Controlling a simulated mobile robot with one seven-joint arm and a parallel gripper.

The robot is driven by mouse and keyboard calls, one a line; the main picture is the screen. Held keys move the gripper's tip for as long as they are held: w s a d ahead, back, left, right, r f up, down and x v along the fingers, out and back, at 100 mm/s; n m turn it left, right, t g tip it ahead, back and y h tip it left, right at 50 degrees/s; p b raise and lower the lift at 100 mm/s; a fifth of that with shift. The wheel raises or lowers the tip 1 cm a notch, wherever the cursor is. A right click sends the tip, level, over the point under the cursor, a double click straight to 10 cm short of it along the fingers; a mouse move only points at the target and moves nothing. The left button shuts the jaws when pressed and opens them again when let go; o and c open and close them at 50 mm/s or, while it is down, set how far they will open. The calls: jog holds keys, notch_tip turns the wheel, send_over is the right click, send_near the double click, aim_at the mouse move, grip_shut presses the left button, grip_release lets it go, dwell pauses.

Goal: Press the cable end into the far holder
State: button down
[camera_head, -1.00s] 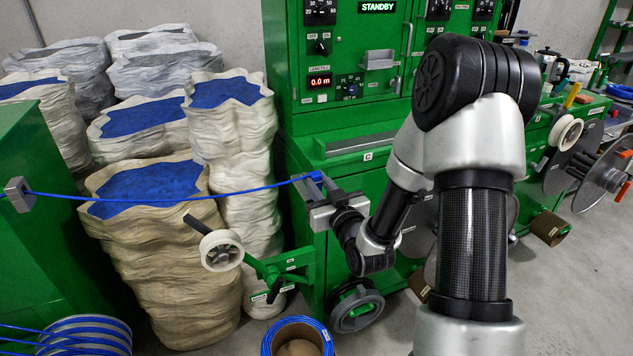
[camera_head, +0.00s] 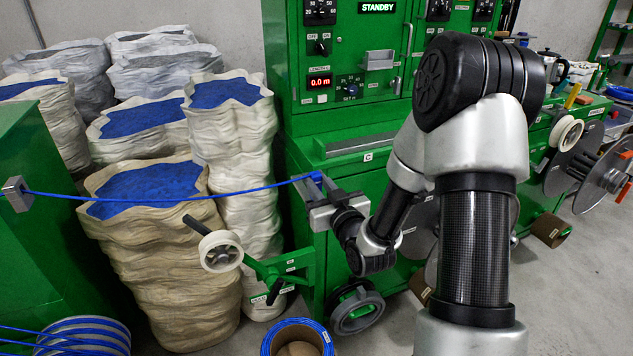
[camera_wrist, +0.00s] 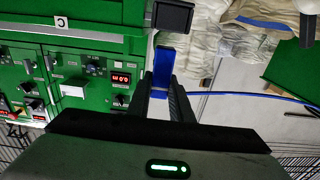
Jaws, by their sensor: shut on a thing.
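The blue cable (camera_head: 150,199) runs from a grey clip (camera_head: 18,194) on the green cabinet at left across to my gripper (camera_head: 316,190), sagging slightly. My gripper is shut on the cable's blue end piece (camera_wrist: 163,66), which sticks out beyond the fingertips in the wrist view. There my gripper (camera_wrist: 163,88) also shows, with the cable (camera_wrist: 255,95) leaving to the right. A dark square block (camera_wrist: 173,15), possibly the far holder, lies just past the end piece at the green machine's edge. I cannot tell whether they touch. In the head view my gripper hides that spot.
The green machine (camera_head: 350,150) with a STANDBY display stands behind my gripper. Sacks with blue contents (camera_head: 150,185) stand below and behind the cable. A white roller (camera_head: 221,251) on a green arm juts out below it. A blue coil (camera_head: 298,338) lies on the floor.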

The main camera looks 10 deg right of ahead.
jog(key=shift+f+b, duration=2.15)
jog(key=shift+b, duration=0.2)
dwell(0.8)
jog(key=c, duration=1.5)
grip_release()
jog(key=shift+s+d+p, duration=0.25)
jog(key=shift+s, duration=1.05)
jog(key=shift+s+d+p, duration=0.3)
jog(key=shift+s, duration=1.05)
jog(key=shift+s+d+p, duration=0.25)
jog(key=shift+s, duration=1.05)
